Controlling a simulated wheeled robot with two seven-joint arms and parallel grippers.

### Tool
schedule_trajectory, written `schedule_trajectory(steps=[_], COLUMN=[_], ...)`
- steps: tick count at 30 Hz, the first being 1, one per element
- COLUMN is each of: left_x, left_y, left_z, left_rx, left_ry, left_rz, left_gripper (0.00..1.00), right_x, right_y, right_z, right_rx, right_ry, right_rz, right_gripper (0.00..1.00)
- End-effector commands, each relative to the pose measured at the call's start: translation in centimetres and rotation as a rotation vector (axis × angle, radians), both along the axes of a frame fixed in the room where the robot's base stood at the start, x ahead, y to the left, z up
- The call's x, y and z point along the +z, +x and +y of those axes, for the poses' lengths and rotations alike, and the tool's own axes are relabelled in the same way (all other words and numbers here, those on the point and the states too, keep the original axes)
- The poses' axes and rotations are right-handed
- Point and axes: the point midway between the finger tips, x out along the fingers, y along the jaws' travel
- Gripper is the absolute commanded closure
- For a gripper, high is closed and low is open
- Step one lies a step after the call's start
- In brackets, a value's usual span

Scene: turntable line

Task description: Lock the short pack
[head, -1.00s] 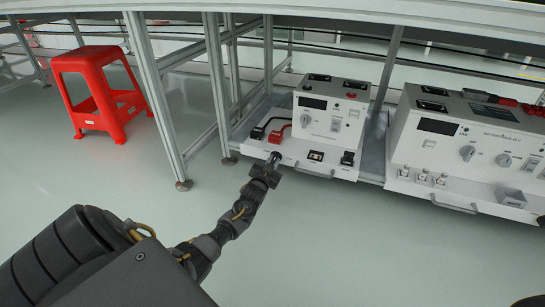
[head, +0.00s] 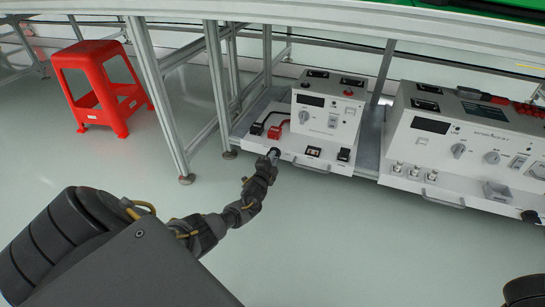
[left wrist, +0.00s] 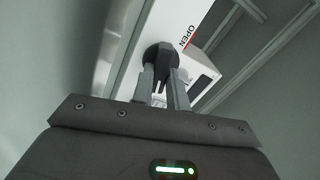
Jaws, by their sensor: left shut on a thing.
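The short pack (head: 328,128) is the smaller white unit on the low shelf, with a display, a dial and black and red plugs on cables. My left gripper (head: 273,155) is at the left part of its front edge. In the left wrist view the two grey fingers (left wrist: 163,88) are shut on a round black knob (left wrist: 158,56) on the pack's white face. The word OPEN (left wrist: 188,36) and a red line are printed beside the knob. The gripper hides the knob in the head view. My right gripper is not in view.
A larger white pack (head: 450,150) stands to the right on the same shelf, with a black knob (head: 531,216) at its right front. Metal frame legs (head: 160,100) stand left of the short pack. A red stool (head: 100,88) is farther left. The floor in front is clear.

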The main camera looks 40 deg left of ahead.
Motion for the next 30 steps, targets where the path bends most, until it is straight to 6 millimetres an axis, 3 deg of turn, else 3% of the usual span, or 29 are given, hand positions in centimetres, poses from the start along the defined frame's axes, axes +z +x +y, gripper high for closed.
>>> schedule_trajectory(steps=[12, 30], left_x=[-0.03, -0.10], left_y=[0.07, 0.08], left_z=[-0.01, 0.02], left_rx=[0.000, 0.000], left_ry=[0.214, 0.259], left_rz=[0.074, 0.089], left_gripper=[1.00, 1.00], right_x=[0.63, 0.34], right_y=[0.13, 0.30], right_z=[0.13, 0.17], right_rx=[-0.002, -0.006], right_ry=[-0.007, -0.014], right_rz=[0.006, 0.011], right_gripper=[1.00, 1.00])
